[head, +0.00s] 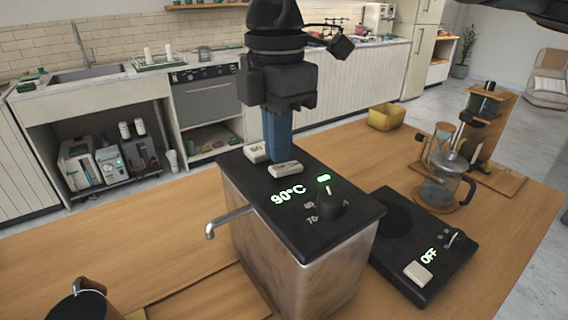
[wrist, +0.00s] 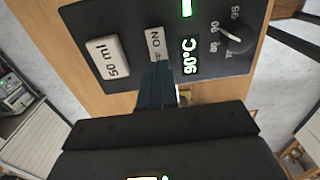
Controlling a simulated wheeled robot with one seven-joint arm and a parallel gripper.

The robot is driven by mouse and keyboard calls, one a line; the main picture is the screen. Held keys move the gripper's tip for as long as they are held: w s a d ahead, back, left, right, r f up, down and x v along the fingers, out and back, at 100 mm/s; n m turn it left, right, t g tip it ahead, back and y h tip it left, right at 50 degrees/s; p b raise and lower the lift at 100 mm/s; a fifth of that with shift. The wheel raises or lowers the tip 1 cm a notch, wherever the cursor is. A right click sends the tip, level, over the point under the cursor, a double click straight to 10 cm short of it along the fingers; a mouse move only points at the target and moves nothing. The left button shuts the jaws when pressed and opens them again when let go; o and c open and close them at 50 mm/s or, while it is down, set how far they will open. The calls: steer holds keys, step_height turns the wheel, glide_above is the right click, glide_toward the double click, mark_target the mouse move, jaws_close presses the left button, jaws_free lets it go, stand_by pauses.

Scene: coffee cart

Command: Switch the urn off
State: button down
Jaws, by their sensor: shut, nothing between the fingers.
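The urn (head: 268,235) is a metal box with a black top panel and a spout on its left. Its display reads 90°C in green, and a green light (head: 323,178) is lit. A pale ON/OFF rocker switch (head: 287,169) lies on the panel; in the wrist view the switch (wrist: 154,43) shows "ON" on its far part. My gripper (head: 277,155) is shut and empty, pointing down with its blue fingers at the switch. In the wrist view the fingertips (wrist: 158,70) cover the switch's near end. I cannot tell whether they touch it.
A "50 ml" button (wrist: 108,58) sits left of the switch, and a temperature knob (head: 330,203) sits on the panel. A black hot plate (head: 446,258) reading OFF stands to the right.

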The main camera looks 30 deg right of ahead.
mark_target(278, 168)
steer(key=shift+f+b, duration=0.95)
steer(key=shift+b, duration=0.1)
stand_by(0.4)
steer(key=shift+r+p, duration=1.1)
steer(key=shift+r, duration=2.45)
